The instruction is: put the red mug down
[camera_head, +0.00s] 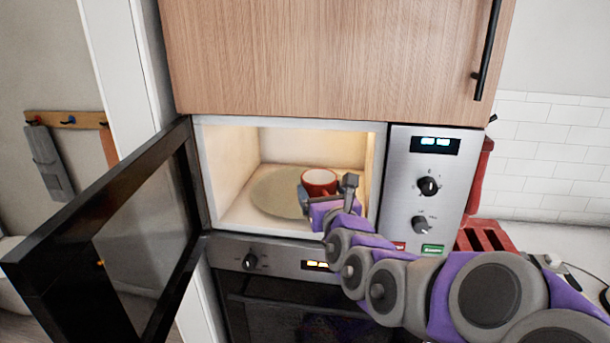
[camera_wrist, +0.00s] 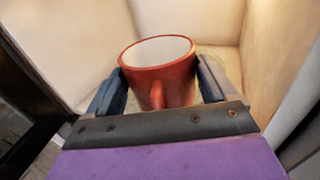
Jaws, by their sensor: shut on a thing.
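The red mug (camera_head: 319,182) with a white inside is within the open, lit microwave (camera_head: 230,179), over the right part of a round turntable plate (camera_head: 268,192). My gripper (camera_head: 312,201) reaches in through the opening from the right. In the wrist view, the mug (camera_wrist: 160,76) is upright between the two dark fingers of my gripper (camera_wrist: 160,88), with its handle toward the camera. The fingers are shut on its sides. Whether the mug's base touches the plate is hidden by my gripper.
The black-framed microwave door (camera_head: 110,230) stands swung open to the left. The control panel (camera_head: 432,185) is right of the opening, close above my arm. An oven (camera_head: 290,285) is below, and a wooden cabinet (camera_head: 320,60) above. The plate's left part is bare.

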